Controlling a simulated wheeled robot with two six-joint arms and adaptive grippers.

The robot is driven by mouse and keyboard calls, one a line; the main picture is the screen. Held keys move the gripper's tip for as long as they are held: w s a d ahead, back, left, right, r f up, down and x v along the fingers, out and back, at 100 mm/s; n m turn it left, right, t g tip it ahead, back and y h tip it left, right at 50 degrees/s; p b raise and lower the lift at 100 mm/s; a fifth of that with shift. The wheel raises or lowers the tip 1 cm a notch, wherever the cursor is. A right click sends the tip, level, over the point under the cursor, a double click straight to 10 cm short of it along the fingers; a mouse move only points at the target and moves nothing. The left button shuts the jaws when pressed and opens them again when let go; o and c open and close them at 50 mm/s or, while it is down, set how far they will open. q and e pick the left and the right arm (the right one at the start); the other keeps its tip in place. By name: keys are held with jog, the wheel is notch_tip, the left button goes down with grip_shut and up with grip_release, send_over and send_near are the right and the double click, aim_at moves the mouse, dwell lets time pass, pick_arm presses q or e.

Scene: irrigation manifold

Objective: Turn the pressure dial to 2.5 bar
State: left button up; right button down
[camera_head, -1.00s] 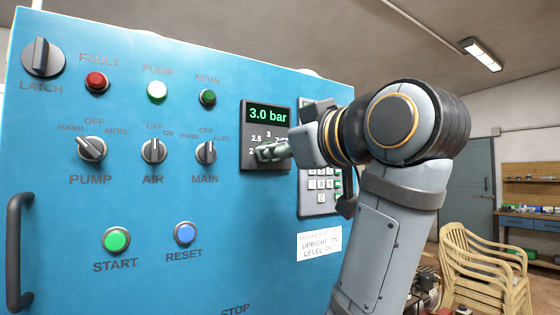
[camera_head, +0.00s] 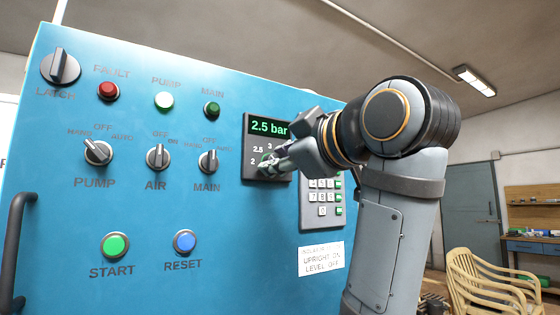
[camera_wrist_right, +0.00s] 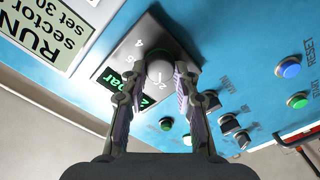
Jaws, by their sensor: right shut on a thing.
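The pressure dial's dark panel (camera_head: 251,143) is on the blue cabinet, and its green display (camera_head: 268,127) reads 2.5 bar. Scale marks 2, 2.5 and 3 show beside the knob. My right gripper (camera_head: 268,163) is at the dial and covers most of the knob in the head view. In the right wrist view the two fingers of my right gripper (camera_wrist_right: 168,92) are shut on the round grey knob (camera_wrist_right: 160,72), one on each side. The display shows there partly hidden behind a finger. My left gripper is not in view.
The blue cabinet (camera_head: 220,235) carries selector switches PUMP (camera_head: 98,152), AIR (camera_head: 158,157) and MAIN (camera_head: 208,161) left of the dial. A keypad (camera_head: 322,196) is close below my right gripper. A handle (camera_head: 14,250) is at the left edge.

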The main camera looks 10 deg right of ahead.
jog(key=c, duration=1)
grip_release()
notch_tip(320, 180, up, 9)
jog(key=shift+r, duration=0.5)
